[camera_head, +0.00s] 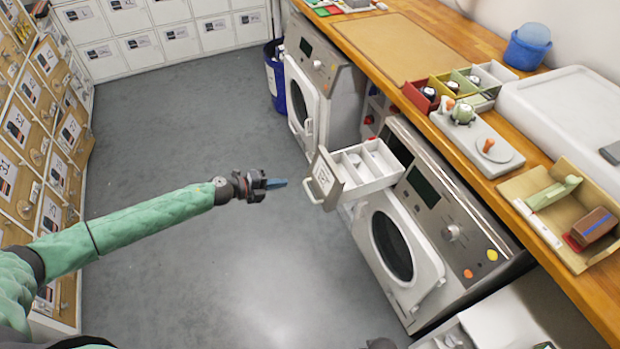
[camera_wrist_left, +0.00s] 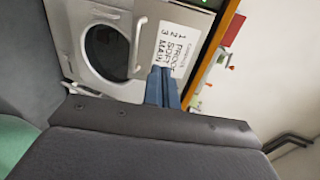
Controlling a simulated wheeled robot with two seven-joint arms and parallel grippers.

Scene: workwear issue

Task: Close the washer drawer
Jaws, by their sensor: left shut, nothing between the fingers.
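The washer drawer (camera_head: 365,168) is pulled out from the top left of the nearer washer (camera_head: 440,215). It has white compartments and a grey front with a handle (camera_head: 322,184). My left gripper (camera_head: 276,183) is shut and empty, a short way left of the drawer front and apart from it. In the left wrist view, the blue fingertips (camera_wrist_left: 162,88) are together and overlap the lower edge of the drawer's labelled front (camera_wrist_left: 178,52); contact cannot be told there. My right gripper is not clearly in view.
The nearer washer's round door (camera_head: 395,245) sits below the drawer. A second washer (camera_head: 318,85) and a blue bin (camera_head: 274,75) stand farther back. The wooden counter (camera_head: 470,45) above holds trays and boxes. The grey floor (camera_head: 190,130) is clear.

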